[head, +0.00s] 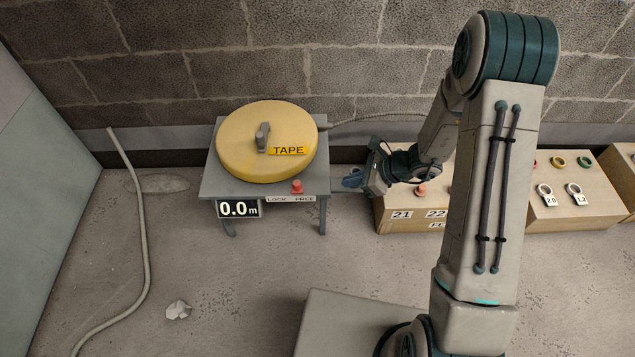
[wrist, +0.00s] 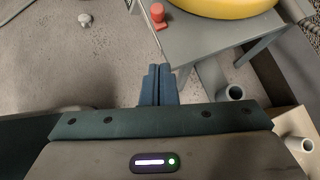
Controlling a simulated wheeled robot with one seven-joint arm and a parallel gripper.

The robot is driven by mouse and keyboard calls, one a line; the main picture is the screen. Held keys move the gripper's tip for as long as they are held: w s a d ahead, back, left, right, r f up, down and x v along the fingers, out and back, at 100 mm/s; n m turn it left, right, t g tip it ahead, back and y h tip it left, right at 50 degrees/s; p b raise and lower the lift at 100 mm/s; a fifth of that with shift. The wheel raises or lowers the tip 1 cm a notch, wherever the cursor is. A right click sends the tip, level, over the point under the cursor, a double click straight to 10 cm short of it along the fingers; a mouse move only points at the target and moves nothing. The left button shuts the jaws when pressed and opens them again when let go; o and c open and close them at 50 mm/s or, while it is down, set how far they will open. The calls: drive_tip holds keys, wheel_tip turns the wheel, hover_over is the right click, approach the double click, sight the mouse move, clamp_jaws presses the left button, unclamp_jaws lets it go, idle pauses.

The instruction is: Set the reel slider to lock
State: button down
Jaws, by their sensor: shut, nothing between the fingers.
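The reel slider is a red knob (head: 296,186) on the front edge of a grey reel table (head: 215,185). It stands above a label (head: 290,199) reading LOCK at left and FREE at right, nearer the FREE end. In the wrist view the red knob (wrist: 157,14) is at the top middle, ahead of the fingertips. My gripper (head: 350,181) is just right of the table's right edge, shut and empty, apart from the knob. Its closed blue fingers also show in the wrist view (wrist: 159,70).
A yellow tape reel (head: 250,160) with a grey crank lies on the table. A display (head: 238,208) reads 0.0 m. Wooden boxes (head: 408,215) with numbered tags stand at right, close to my gripper. A loose conduit (head: 140,220) lies on the floor at left.

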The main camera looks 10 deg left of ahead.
drive_tip(key=b, duration=0.4)
approach(301, 187)
wheel_tip(301, 187, down, 4)
drive_tip(key=a, duration=0.3)
drive_tip(key=shift+w+a, duration=0.1)
drive_tip(key=shift+a, duration=0.55)
drive_tip(key=shift+w+b, duration=0.1)
drive_tip(key=shift+b, duration=0.2)
